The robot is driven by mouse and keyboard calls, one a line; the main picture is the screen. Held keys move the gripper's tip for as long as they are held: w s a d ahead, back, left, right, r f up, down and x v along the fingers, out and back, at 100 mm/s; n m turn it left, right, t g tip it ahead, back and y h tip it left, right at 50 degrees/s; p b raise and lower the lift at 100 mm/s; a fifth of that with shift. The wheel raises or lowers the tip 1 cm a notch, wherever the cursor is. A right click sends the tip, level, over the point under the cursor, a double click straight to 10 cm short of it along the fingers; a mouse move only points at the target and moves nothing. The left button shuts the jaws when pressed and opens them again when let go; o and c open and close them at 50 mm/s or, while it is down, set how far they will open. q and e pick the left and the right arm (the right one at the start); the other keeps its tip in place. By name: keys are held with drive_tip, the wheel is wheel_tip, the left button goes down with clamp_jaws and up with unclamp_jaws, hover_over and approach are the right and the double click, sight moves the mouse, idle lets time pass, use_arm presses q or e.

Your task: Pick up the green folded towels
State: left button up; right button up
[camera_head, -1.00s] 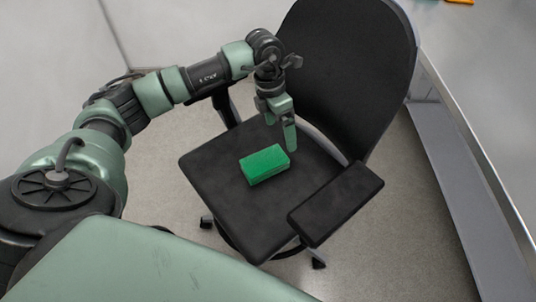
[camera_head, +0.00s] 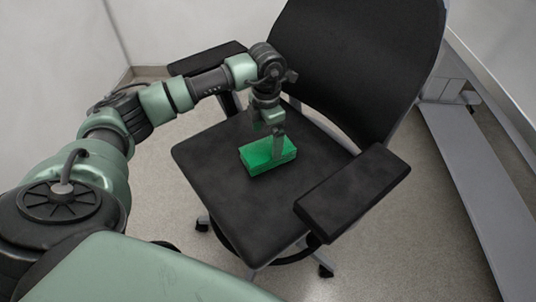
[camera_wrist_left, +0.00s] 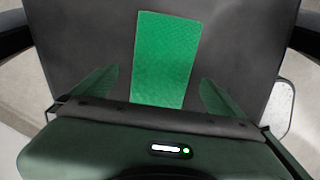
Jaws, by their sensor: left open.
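The green folded towels (camera_head: 262,158) lie as one rectangular stack on the seat of a black office chair (camera_head: 215,205). My left gripper (camera_head: 268,142) is just above and at the far side of the stack in the head view, with one finger showing in front of it. In the left wrist view the green stack (camera_wrist_left: 165,60) lies between the two spread fingers of my left gripper (camera_wrist_left: 158,90), with a gap on each side. The gripper is open and holds nothing. My right gripper does not show.
The chair's backrest (camera_head: 355,60) rises behind the seat. One armrest (camera_head: 352,192) stands at the right and another armrest (camera_head: 208,58) at the far left. A grey bench frame (camera_head: 465,165) runs along the right. Floor is free at the lower right.

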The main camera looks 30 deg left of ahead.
sight(268, 148)
use_arm(q)
drive_tip(key=f, duration=0.5)
drive_tip(key=shift+w+d+f+b, duration=0.15)
drive_tip(key=shift+d+b, duration=0.05)
drive_tip(key=shift+b, duration=0.2)
drive_tip(key=c, duration=1.5)
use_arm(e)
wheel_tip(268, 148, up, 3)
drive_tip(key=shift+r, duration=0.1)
